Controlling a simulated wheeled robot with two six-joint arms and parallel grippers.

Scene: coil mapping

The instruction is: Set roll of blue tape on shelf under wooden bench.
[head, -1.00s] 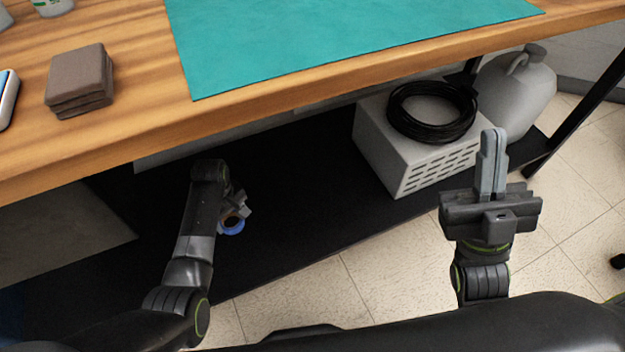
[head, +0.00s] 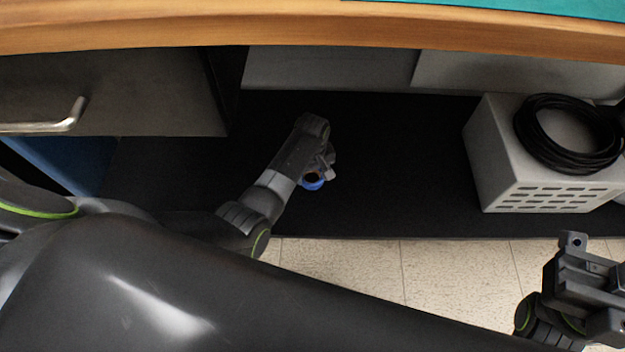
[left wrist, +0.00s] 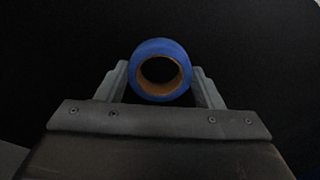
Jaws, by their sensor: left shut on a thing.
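The roll of blue tape (head: 313,185) is in my left gripper (head: 322,172), which hangs over the black shelf (head: 400,170) under the wooden bench (head: 300,30). In the left wrist view the roll (left wrist: 160,46) sits between the two fingers (left wrist: 160,85), its brown core hole facing the camera. The fingers are shut on its sides. Only dark surface shows behind it; I cannot tell whether the roll touches the shelf. My right gripper (head: 575,250) is at the lower right, in front of the shelf and over the floor, partly cut off; its jaw opening is unclear.
A white vented box (head: 495,165) with a coil of black cable (head: 540,150) on top stands at the shelf's right. A grey drawer unit (head: 110,95) with a metal handle is at the left. The shelf between them is clear. A teal mat (head: 540,8) lies on the bench top.

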